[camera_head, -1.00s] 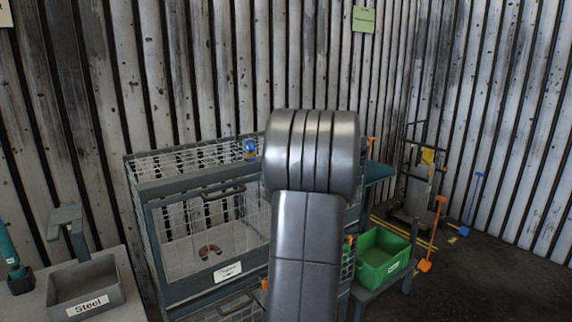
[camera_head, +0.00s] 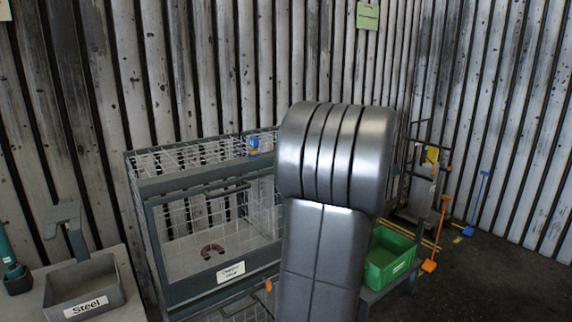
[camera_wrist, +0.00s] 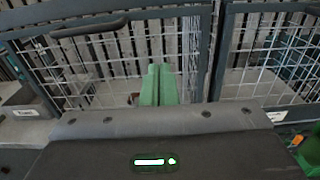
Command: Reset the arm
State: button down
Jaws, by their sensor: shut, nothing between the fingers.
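My arm stands upright in front of the wire cage rack in the head view, its grey links covering the rack's right part. My gripper is hidden in the head view. In the wrist view my gripper (camera_wrist: 159,84) shows two green fingers closed together with nothing between them. The fingers point toward the mesh front of the wire cage rack (camera_head: 160,248). Whether they touch the mesh I cannot tell.
A brown curved part (camera_head: 213,250) lies inside the rack, and a blue can (camera_head: 254,145) stands on top. A grey bin labelled Steel (camera_head: 85,288) sits on a table at left. A green bin (camera_head: 387,258) stands right of my arm. Open floor lies further right.

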jog(key=s+d+f+t+y+b, duration=0.1)
jog(key=s+d+f+b, duration=0.2)
jog(key=f+b, duration=0.5)
jog(key=s+d+f+t+y+b, duration=0.1)
jog(key=s+d+f+t+b, duration=0.1)
jog(key=s+d+f+b, duration=0.2)
notch_tip(320, 180, down, 4)
jog(key=s+b, duration=0.2)
jog(key=b, duration=0.4)
jog(key=shift+s+t+y, duration=0.3)
